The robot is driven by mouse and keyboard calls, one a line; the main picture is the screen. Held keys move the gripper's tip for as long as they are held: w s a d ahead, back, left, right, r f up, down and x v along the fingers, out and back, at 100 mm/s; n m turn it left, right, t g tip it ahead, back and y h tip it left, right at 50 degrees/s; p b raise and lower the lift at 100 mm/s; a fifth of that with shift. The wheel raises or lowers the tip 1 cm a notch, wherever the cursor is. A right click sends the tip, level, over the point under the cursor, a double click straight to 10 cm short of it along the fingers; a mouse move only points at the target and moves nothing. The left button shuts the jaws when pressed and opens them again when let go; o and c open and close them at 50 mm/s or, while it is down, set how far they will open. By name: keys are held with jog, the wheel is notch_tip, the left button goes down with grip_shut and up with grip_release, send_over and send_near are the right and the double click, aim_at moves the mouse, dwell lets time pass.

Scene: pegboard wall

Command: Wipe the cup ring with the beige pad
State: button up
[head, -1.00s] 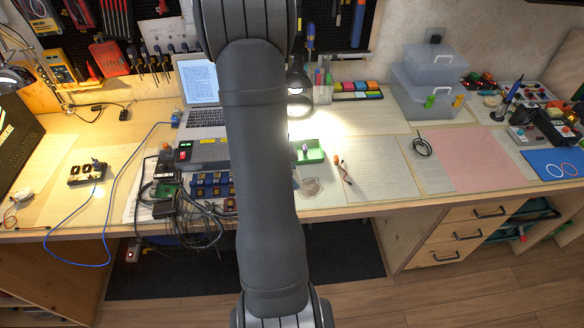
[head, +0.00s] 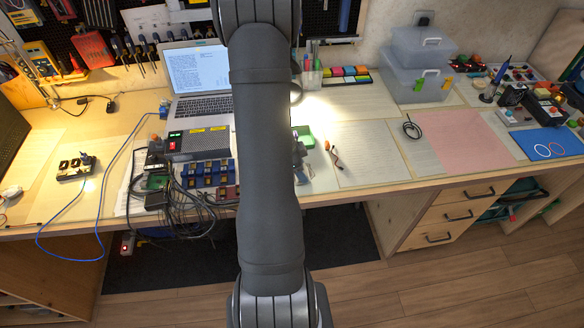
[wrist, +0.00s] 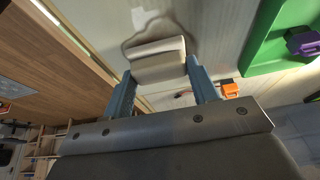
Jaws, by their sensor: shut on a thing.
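In the wrist view my gripper (wrist: 160,70) is shut on the beige pad (wrist: 158,60), one blue-grey finger on each side of it. The cup ring (wrist: 133,42) is a dark, irregular stain on the pale bench top. I cannot tell whether the pad touches the surface. In the head view my arm hides the pad and most of my gripper; the ring's place is largely hidden too.
A green tray (wrist: 259,48) with a purple item (wrist: 303,43) lies to the right in the wrist view. An orange-ended item (wrist: 230,89) lies near the right finger. The bench's front edge is at left. Cables (head: 190,205) clutter the bench left of my arm.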

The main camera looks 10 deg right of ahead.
jog(key=shift+d+f, duration=0.1)
jog(key=shift+d, duration=2.65)
jog(key=shift+a, duration=5.35)
jog(key=shift+w, duration=0.3)
jog(key=shift+w+d, duration=0.1)
jog(key=shift+w, duration=0.15)
jog(key=shift+d, duration=5.35)
jog(key=shift+a, duration=5.55)
notch_tip(320, 180, up, 8)
jog(key=shift+r, duration=0.25)
jog(key=shift+d, duration=0.1)
